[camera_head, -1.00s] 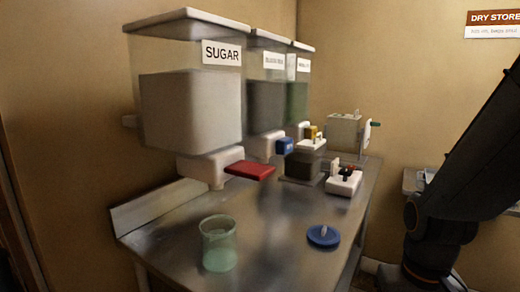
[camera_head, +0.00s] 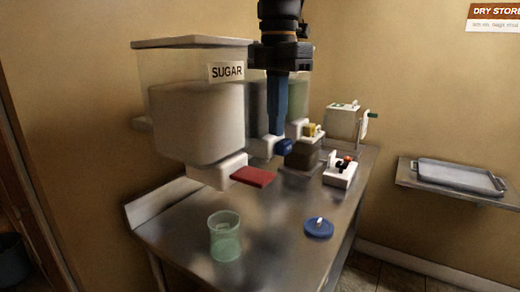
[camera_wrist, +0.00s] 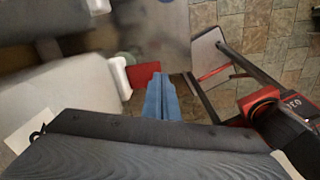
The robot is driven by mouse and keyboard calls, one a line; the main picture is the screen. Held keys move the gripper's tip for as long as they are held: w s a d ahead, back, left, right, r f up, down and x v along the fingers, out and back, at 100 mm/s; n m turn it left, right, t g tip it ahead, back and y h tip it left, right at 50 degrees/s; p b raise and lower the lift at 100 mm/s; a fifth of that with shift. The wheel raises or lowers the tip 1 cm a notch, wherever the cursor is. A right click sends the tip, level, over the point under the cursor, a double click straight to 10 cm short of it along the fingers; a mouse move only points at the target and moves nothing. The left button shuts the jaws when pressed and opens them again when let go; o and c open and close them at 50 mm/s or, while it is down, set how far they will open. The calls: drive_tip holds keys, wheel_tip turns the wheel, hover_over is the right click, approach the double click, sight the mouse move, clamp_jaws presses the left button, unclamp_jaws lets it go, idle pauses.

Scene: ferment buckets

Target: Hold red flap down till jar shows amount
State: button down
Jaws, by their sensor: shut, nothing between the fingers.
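The red flap (camera_head: 253,177) sticks out from the white spout under the clear bin labelled SUGAR (camera_head: 196,122), which holds pale contents. A greenish see-through jar (camera_head: 225,237) stands upright on the steel bench, nearer than the flap and apart from it. How much is in the jar is hard to tell. My gripper (camera_head: 277,130) points down, shut and empty, its blue fingers higher in the picture than the flap and slightly right of it. In the wrist view the shut fingers (camera_wrist: 162,90) appear beside the red flap (camera_wrist: 143,74); contact cannot be confirmed.
A blue lid (camera_head: 319,228) lies on the bench right of the jar. More bins stand behind my gripper. A small white device (camera_head: 340,172) and a dark block (camera_head: 301,156) sit farther back. A tray (camera_head: 460,176) rests on a right wall shelf. The front bench is mostly clear.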

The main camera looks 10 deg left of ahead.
sight(261, 177)
wheel_tip(261, 177, up, 5)
drive_tip(key=s+a+n, duration=0.1)
drive_tip(key=a+n, duration=0.2)
drive_tip(key=shift+s+r+n+p, duration=0.15)
drive_tip(key=shift+s+n+p, duration=0.15)
wheel_tip(261, 177, down, 14)
drive_tip(key=p, duration=0.3)
drive_tip(key=shift+d, duration=0.1)
idle(0.3)
